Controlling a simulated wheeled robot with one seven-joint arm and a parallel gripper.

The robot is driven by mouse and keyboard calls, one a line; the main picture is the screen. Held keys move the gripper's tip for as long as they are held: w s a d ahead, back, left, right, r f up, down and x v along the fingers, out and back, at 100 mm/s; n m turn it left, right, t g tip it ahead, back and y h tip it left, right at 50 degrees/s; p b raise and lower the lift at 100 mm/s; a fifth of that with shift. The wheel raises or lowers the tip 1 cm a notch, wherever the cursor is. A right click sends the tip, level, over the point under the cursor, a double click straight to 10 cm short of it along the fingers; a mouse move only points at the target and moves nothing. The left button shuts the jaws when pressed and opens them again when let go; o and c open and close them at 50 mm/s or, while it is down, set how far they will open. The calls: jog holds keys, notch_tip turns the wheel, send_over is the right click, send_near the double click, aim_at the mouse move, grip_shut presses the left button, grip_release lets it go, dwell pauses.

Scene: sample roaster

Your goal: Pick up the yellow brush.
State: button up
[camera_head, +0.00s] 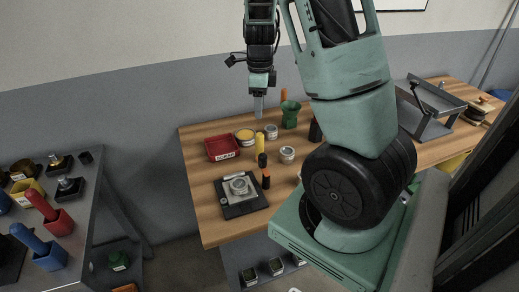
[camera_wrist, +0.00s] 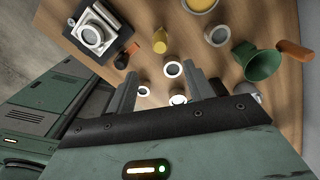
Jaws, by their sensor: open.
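The yellow brush (camera_head: 260,143) stands on the wooden table in the head view, its yellow part up and a dark part below. In the wrist view the yellow brush (camera_wrist: 160,41) shows ahead of the fingertips, seen mostly from above. My gripper (camera_head: 259,106) hangs above the table, behind and above the brush in the head view. In the wrist view my gripper (camera_wrist: 161,70) has its fingers spread apart with nothing held between them. The brush is apart from the fingers.
Near the brush are an orange-and-black brush (camera_head: 266,178), a scale (camera_head: 241,209), a red bin (camera_head: 221,147), a yellow-filled bowl (camera_head: 245,137), white-rimmed jars (camera_head: 287,154) and a green funnel-shaped cup (camera_head: 290,113). A side bench (camera_head: 88,205) stands left. The table's front-left corner is clear.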

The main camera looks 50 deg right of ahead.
aim_at(260, 134)
notch_tip(260, 134, down, 11)
jog(key=shift+r, duration=0.2)
jog(key=shift+w+f+p, duration=0.1)
jog(key=shift+f+p, duration=0.35)
jog(key=shift+f, duration=2.3)
jog(key=c, duration=1.1)
